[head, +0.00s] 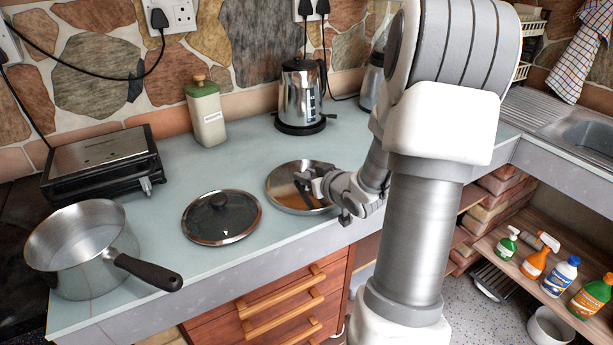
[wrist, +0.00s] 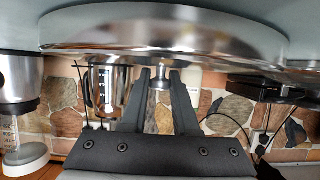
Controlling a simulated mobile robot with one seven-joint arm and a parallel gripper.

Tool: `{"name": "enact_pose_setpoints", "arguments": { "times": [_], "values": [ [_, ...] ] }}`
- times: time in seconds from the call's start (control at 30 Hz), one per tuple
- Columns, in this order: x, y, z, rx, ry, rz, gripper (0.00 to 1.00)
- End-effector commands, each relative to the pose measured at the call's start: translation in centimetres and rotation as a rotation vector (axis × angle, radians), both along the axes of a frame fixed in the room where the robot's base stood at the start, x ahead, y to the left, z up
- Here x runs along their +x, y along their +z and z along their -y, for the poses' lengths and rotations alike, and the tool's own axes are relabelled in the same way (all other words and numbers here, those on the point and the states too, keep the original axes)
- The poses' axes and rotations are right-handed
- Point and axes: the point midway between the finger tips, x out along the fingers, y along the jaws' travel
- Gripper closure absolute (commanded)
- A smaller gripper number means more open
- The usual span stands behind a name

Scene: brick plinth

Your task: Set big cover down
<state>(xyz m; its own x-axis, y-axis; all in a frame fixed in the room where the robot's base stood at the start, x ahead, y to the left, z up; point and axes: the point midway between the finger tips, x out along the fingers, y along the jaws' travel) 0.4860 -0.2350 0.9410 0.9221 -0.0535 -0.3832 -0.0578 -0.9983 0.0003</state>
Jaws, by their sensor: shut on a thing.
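The big cover, a round shiny steel lid (head: 287,199), is at the right part of the counter, near its front edge. It is level, on or just above the countertop; I cannot tell if there is a gap. My gripper (head: 313,180) reaches over it from the right and is shut on its knob. In the wrist view, which is upside down, the steel lid (wrist: 150,35) spans the top. The gripper's fingers (wrist: 159,76) are on either side of the small metal knob. A second lid, dark glass with a steel rim (head: 232,225), lies flat to its left.
A saucepan (head: 85,245) stands at the counter's left end, its handle pointing right. A grill (head: 100,165), a green-capped bottle (head: 207,118) and a steel kettle (head: 301,92) stand along the wall. The counter (head: 175,175) is clear between these and the glass lid.

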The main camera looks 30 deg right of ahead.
Motion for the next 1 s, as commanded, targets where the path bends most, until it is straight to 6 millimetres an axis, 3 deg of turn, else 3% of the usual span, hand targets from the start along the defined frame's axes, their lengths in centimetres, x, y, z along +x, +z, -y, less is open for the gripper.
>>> {"name": "enact_pose_setpoints", "arguments": {
  "times": [0.07, 0.1, 0.27, 0.67, 1.0],
  "values": [
    [0.0, -0.4, 0.0, 0.000, 0.000, 0.000, 1.00],
    [0.0, -0.3, 0.0, 0.000, 0.000, 0.000, 0.68],
    [0.0, -0.3, 0.0, 0.000, 0.000, 0.000, 0.42],
    [-0.3, 0.4, 0.0, -0.001, -0.001, 0.000, 0.42],
    [-7.0, 3.3, -0.3, -0.003, -0.004, 0.000, 0.42]
  ]
}}
